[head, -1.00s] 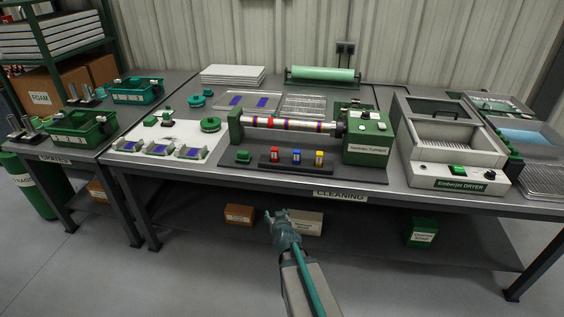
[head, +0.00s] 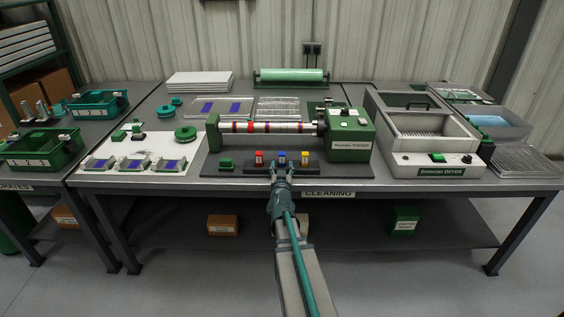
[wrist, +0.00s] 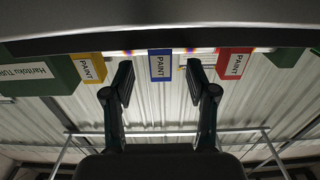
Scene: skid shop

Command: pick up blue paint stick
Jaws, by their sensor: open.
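The blue paint stick (head: 281,158) stands in a dark holder (head: 243,169) at the front of the bench, between a red paint stick (head: 259,159) and a yellow one (head: 305,160). My gripper (head: 281,173) is open just in front of the holder, in line with the blue stick. In the wrist view, the blue stick (wrist: 160,66) with its PAINT label shows between the two open fingers (wrist: 158,85). The yellow stick (wrist: 93,68) is on the left and the red one (wrist: 234,64) on the right. The fingers appear apart from the blue stick.
Behind the holder, a striped rod (head: 270,127) runs to the green Hantoku Turner (head: 347,135). A small green block (head: 226,164) sits left of the holder. A dryer (head: 430,145) stands at the right. The bench's front edge (head: 240,185) lies below my gripper.

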